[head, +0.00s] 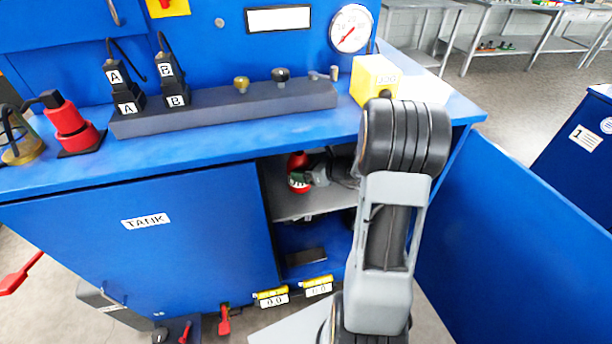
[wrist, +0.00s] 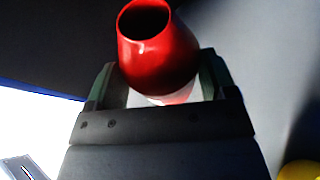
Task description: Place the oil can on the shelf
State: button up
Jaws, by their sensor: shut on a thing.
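The oil can (head: 297,162) is red with a pale band and shows inside the open cabinet in the head view. In the wrist view the oil can (wrist: 158,58) shows its red tapered top and dark round opening between the fingers. My gripper (head: 308,178) is shut on it around the pale band; the fingers also show in the wrist view (wrist: 163,90). The grey shelf (head: 292,210) lies below the can inside the cabinet. I cannot tell whether the can's base touches the shelf. Part of the can is hidden by the gripper.
The blue cabinet front marked TANK (head: 145,222) bounds the opening on the left, and an open blue door (head: 530,240) stands on the right. The blue bench top (head: 215,140) is above. A dark block (head: 305,257) lies on the cabinet floor. A yellow box (head: 372,78) stands above.

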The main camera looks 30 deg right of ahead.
jog(key=shift+f, duration=1.6)
jog(key=shift+f+b, duration=0.15)
jog(key=shift+b, duration=0.2)
jog(key=o, duration=1)
